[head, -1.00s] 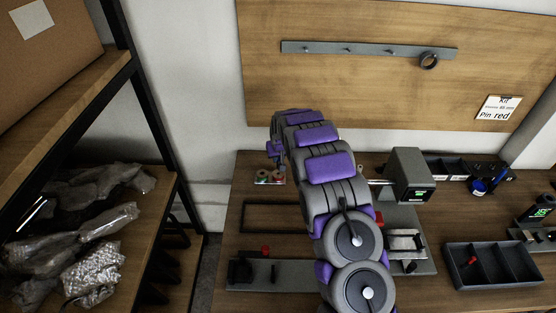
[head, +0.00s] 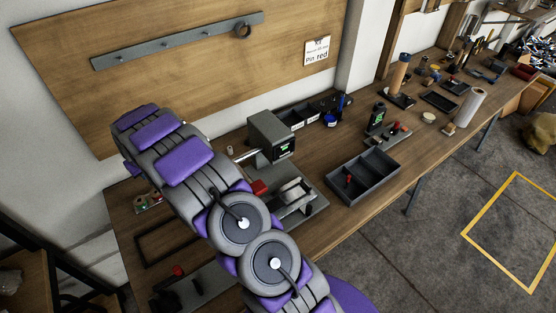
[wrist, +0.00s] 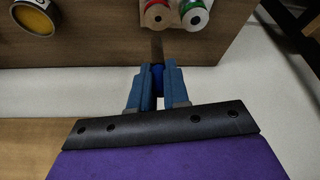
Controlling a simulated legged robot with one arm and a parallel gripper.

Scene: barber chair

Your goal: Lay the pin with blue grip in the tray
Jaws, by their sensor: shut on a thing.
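My gripper (wrist: 156,80) shows in the wrist view with its two blue fingers closed on the blue grip (wrist: 157,72) of a pin. A thin, dull shaft (wrist: 157,47) extends beyond the fingertips. In the head view my arm hides most of the gripper and the pin. A dark tray with compartments (head: 385,184) sits on the bench, right of my arm and well apart from the gripper. A small red-gripped piece lies in its left part.
A grey box-shaped device with a green display (head: 270,137) and a grey fixture (head: 306,205) stand between my arm and the tray. Red and green ringed rolls (wrist: 174,14) are close to the gripper. A sign (head: 317,51) reads "Pin red".

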